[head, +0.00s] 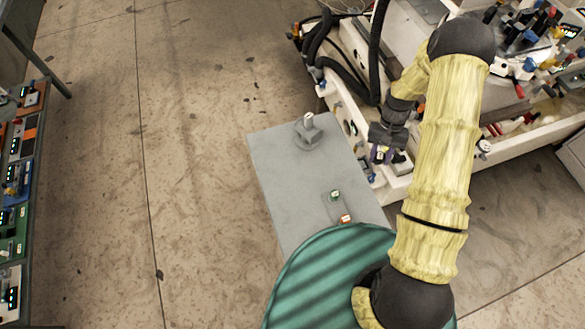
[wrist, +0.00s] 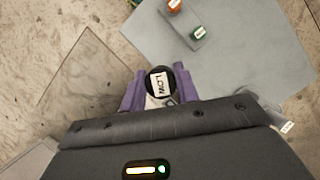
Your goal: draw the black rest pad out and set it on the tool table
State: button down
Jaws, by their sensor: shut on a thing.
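The black rest pad (wrist: 180,72) is a small round dark piece with a white label reading LOW, seen in the wrist view. My gripper (wrist: 160,88) is shut on it, with a purple finger on either side. In the head view my gripper (head: 381,152) hangs at the front edge of the white machine, just right of the tool table. Whether the pad still touches the machine cannot be told. The grey tool table (head: 285,175) is left of my gripper; it also shows in the wrist view (wrist: 245,75).
A small grey plate (head: 337,208) with green and red tagged pieces lies nearer. The white machine (head: 400,185) borders the table's right side. The table's middle and left are bare.

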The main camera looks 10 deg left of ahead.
jog(key=shift+s, duration=0.2)
jog(key=shift+s+f, duration=0.15)
jog(key=shift+f, duration=0.05)
jog(key=a+f+n+t+y+b, duration=0.4)
jog(key=a+f+n+t+b, duration=0.3)
jog(key=a+f+n+b, duration=0.8)
jog(key=s+a+f+g+y+b, duration=0.1)
jog(key=a+f+y+b, duration=0.1)
jog(key=a+b, duration=0.5)
jog(key=a+y, duration=0.1)
jog(key=a, duration=0.4)
jog(key=shift+s+f+y, duration=0.2)
jog(key=shift+s+y, duration=0.15)
jog(key=shift+y, duration=0.05)
jog(key=shift+a+f, duration=0.1)
jog(key=shift+f+b, duration=2.2)
jog(key=shift+f, duration=0.7)
jog(key=shift+f+b, duration=0.3)
jog(key=shift+f, duration=0.1)
